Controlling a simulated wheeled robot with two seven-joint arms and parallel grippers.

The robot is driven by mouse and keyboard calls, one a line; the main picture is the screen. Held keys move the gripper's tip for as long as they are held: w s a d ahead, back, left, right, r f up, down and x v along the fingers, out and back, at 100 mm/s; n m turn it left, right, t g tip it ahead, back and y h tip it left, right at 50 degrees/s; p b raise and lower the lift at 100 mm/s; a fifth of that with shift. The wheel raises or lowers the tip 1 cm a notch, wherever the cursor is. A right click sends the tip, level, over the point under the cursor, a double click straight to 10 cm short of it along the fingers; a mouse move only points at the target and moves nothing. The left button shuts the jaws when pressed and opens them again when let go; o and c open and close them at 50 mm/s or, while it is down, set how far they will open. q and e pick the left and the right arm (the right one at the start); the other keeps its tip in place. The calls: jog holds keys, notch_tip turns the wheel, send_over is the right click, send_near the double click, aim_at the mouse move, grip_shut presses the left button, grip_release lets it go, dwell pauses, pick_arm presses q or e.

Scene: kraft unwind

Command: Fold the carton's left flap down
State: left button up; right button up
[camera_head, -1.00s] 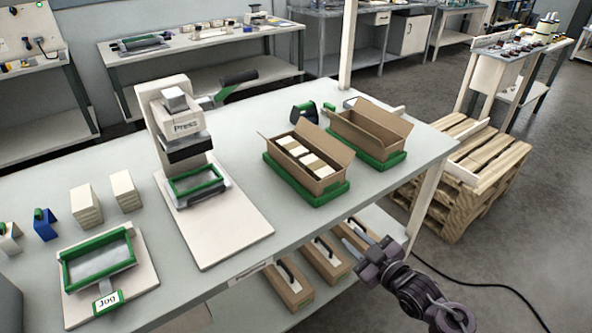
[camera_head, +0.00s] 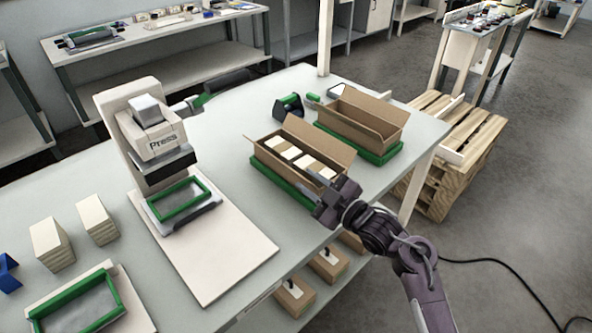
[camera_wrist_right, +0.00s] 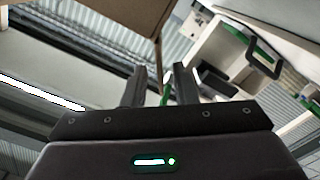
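An open brown carton (camera_head: 284,172) sits in a green tray (camera_head: 267,175) near the middle of the bench, with several white and brown blocks inside. Its far long flap (camera_head: 322,142) stands up, and a flap shows low along its left side. My right gripper (camera_head: 330,199) is at the carton's near right corner and hides part of it; I cannot tell whether they touch. In the right wrist view its two fingers (camera_wrist_right: 158,85) are apart with nothing clamped between them, and brown cardboard (camera_wrist_right: 115,12) crosses the top. My left gripper is not in view.
A second open carton (camera_head: 352,127) in a green tray stands behind to the right. More boxes (camera_head: 296,297) lie on the lower shelf. A wooden pallet (camera_head: 437,175) stands at right.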

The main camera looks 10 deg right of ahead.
aim_at(278, 160)
jog(key=x, duration=0.4)
jog(key=shift+w+f, duration=0.1)
grip_shut()
